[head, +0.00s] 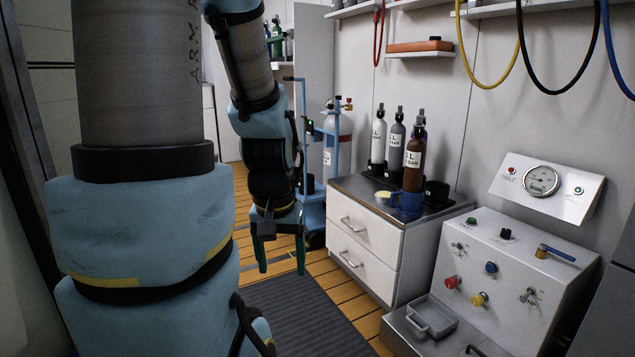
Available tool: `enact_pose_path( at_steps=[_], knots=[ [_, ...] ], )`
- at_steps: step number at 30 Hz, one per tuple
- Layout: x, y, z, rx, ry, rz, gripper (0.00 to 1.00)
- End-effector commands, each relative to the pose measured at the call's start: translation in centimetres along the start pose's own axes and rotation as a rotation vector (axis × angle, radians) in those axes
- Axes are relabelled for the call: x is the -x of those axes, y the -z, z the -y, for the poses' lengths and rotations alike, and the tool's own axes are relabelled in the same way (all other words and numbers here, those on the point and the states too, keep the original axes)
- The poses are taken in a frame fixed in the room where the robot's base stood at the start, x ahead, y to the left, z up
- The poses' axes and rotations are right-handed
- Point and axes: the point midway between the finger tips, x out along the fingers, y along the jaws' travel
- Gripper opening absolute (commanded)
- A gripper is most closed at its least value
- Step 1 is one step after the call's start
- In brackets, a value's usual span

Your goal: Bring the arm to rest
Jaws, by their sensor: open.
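My arm comes down from the upper left of the head view, with blue covers and grey links. My gripper (280,269) hangs at its end, pointing down over the wooden floor. Its two green fingers are apart, with only floor visible between them. It is clear of the white drawer cabinet (372,262) to its right and touches nothing that I can see.
Several small cylinders, including a brown one (413,160), stand on the cabinet. A blue trolley (311,205) with a tall white cylinder (338,140) stands behind my gripper. A control panel (510,285) and grey tray (431,317) are at right. A dark mat (310,325) covers the near floor.

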Motion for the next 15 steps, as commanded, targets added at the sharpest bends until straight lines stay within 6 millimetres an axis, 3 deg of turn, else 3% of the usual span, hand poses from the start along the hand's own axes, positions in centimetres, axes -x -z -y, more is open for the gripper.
enact_pose_path(
  at_steps=[1,15],
  knots=[
    [2.2,0.3,0.0,0.0,0.0,0.0,0.76],
    [16.2,2.3,-0.1,-0.001,0.0,-0.002,0.76]
  ],
)
